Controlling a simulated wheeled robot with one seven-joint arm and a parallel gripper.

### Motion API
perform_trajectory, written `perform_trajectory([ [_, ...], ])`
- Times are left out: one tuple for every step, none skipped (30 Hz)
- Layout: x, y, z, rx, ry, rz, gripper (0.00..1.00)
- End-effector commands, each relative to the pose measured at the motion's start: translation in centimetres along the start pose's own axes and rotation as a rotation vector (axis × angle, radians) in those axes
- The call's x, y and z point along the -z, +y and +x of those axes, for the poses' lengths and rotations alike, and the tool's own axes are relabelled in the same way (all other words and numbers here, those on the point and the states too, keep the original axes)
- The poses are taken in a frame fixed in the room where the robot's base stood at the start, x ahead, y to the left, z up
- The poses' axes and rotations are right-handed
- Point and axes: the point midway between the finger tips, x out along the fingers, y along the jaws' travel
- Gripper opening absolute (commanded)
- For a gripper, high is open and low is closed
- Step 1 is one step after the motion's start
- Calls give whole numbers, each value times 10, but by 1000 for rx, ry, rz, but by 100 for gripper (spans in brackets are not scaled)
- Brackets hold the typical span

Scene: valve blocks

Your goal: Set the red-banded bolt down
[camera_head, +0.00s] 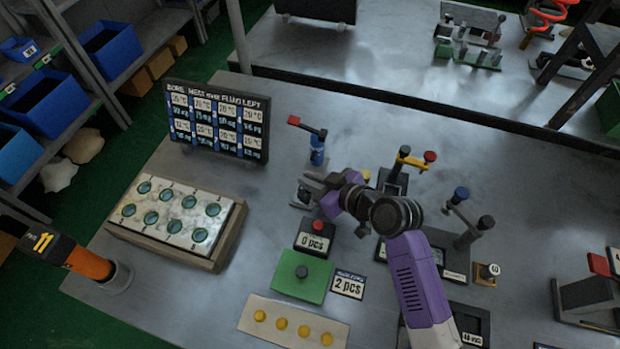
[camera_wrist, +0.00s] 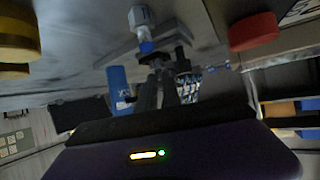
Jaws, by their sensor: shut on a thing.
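My gripper (camera_head: 312,188) is low over the middle of the table, left of its purple wrist, between the blue cylinder and the red-topped block. In the wrist view my dark fingers (camera_wrist: 165,65) are shut on a small bolt (camera_wrist: 143,20), which sticks out past the fingertips. It has a pale grey end and a blue part beside the fingers; I see no red band on it. In the head view the bolt is too small and too covered to make out. I cannot tell whether it touches the table.
A blue cylinder with a red-tipped lever (camera_head: 317,150) stands just behind my gripper. A red-topped block (camera_head: 315,238) is just in front. A plate with several round sockets (camera_head: 180,215) lies left, before a display board (camera_head: 218,120). Lever valves (camera_head: 410,165) stand right. A green plate (camera_head: 300,277) lies in front.

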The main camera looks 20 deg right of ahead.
Motion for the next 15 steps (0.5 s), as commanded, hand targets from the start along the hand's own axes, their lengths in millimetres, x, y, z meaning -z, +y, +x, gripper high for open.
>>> perform_trajectory([
  [-2,0,1,0,0,0,0],
  [-3,0,2,0,0,0,0],
  [-3,0,2,0,0,0,13],
  [-2,0,1,0,0,0,18],
  [-2,0,1,0,0,0,18],
  [-2,0,1,0,0,0,18],
  [-2,0,1,0,0,0,18],
  [-2,0,1,0,0,0,18],
  [-2,0,1,0,0,0,18],
  [-2,0,1,0,0,0,18],
  [-2,0,1,0,0,0,18],
  [-2,0,1,0,0,0,18],
  [-2,0,1,0,0,0,18],
  [-1,0,0,0,0,0,18],
  [1,0,0,0,0,0,18],
])
